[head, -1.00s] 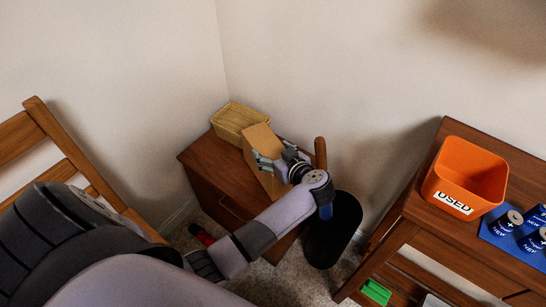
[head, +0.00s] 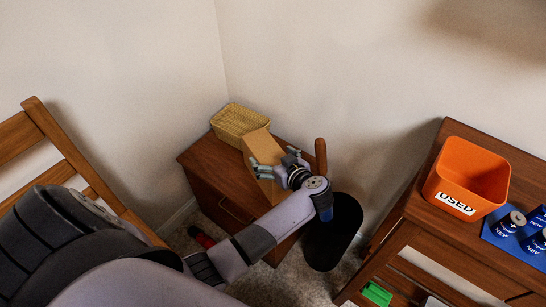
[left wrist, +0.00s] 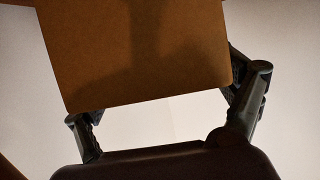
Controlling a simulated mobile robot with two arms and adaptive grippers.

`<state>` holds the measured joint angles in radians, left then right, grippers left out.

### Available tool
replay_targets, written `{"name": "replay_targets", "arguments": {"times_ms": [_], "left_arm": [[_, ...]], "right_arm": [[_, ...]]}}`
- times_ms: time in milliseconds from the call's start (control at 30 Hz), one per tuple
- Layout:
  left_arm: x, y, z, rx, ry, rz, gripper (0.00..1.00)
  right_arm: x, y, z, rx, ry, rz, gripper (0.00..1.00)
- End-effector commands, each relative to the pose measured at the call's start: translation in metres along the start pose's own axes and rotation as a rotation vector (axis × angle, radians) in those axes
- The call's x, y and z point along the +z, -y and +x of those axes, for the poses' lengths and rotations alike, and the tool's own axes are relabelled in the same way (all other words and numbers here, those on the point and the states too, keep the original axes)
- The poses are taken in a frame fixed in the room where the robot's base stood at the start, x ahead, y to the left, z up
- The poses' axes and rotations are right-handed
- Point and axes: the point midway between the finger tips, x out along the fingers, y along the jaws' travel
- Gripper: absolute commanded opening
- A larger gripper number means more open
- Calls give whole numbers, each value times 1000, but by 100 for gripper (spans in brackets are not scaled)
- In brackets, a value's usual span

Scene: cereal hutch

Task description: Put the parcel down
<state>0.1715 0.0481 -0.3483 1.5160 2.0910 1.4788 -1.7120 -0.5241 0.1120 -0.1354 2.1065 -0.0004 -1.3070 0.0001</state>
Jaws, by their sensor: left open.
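The parcel (head: 258,147) is a plain brown cardboard box. It stands on the small brown wooden cabinet (head: 204,158), beside a wicker basket. My left gripper (head: 276,163) is open at the parcel's near side, with a finger toward each side of it. In the left wrist view the parcel (left wrist: 140,50) fills the upper middle, with a pale gap between it and the palm. Whether a fingertip still touches it, I cannot tell. My right gripper is not in view.
The yellow wicker basket (head: 238,122) stands behind the parcel on the cabinet. A black bin (head: 338,235) stands on the floor to the right. An orange bin marked USED (head: 467,175) sits on the right-hand table. A wooden chair or bed frame (head: 62,150) is at left.

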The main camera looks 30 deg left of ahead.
Motion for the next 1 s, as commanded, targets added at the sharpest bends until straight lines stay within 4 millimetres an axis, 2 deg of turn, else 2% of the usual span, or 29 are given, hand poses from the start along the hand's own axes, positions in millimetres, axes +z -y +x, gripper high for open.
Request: {"name": "replay_targets", "arguments": {"times_ms": [267, 333, 467, 600, 800, 1000], "left_arm": [[-3, 0, -1, 0, -1, -1, 91], [-3, 0, -9, 1, 2, -1, 91], [-3, 0, -31, 3, 4, 0, 91], [-3, 0, -63, 2, 5, 0, 91], [-3, 0, -100, 1, 4, 0, 91], [-2, 0, -119, -1, 1, 0, 91]], "right_arm": [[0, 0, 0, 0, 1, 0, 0], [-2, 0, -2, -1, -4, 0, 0], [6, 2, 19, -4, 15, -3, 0], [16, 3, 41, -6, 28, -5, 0], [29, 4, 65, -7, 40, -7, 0], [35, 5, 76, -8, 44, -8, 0]]}}
